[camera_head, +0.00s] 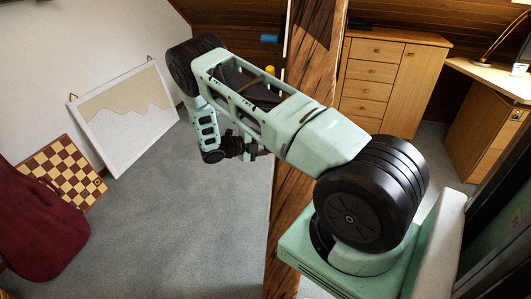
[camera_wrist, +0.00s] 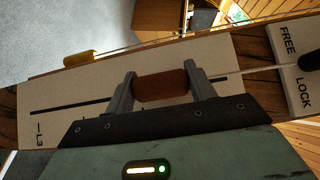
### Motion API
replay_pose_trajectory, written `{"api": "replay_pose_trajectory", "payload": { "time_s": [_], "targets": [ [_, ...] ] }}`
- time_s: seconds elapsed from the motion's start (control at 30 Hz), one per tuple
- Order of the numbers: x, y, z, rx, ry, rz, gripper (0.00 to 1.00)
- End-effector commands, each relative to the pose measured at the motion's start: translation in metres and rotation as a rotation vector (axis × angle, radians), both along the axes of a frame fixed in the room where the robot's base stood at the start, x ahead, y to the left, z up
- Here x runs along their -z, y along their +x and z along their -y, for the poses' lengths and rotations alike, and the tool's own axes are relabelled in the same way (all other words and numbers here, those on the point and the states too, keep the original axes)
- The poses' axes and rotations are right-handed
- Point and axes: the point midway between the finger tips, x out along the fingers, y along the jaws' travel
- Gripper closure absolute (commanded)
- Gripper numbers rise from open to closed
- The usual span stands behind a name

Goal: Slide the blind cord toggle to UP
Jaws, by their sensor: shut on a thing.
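The cord toggle (camera_wrist: 162,84) is a reddish-brown cylinder, in the wrist view between the two grey fingers of my gripper (camera_wrist: 160,86). My gripper is shut on it, one finger at each end. The toggle sits over a cream panel (camera_wrist: 70,88) with a long dark slot, which shows on both sides of my fingers. The panel carries an "L3" mark at its left end; other marks are hidden behind my gripper, and no "UP" is readable. In the head view my gripper (camera_head: 247,150) is small beside the timber brace (camera_head: 312,60), and the toggle cannot be made out.
A plate (camera_wrist: 295,65) marked FREE and LOCK, with a dark knob (camera_wrist: 309,61), is at the panel's right end. A yellow piece (camera_wrist: 80,58) sticks out at the timber's edge. A wooden cabinet (camera_head: 385,80) stands behind the brace.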

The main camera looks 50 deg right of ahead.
Motion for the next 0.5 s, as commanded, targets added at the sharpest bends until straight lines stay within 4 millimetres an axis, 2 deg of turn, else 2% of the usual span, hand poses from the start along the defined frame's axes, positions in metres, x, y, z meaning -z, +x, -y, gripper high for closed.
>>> {"api": "replay_pose_trajectory", "payload": {
  "time_s": [0.03,0.2,0.33,0.5],
  "targets": [
    [-0.022,0.002,0.003,-0.001,-0.003,0.001,0.86],
    [-0.050,0.006,0.012,-0.002,-0.003,0.000,0.86],
    [-0.062,0.008,0.016,-0.002,-0.003,0.001,0.86],
    [-0.068,0.009,0.018,-0.003,-0.004,0.000,0.86]
  ]
}}
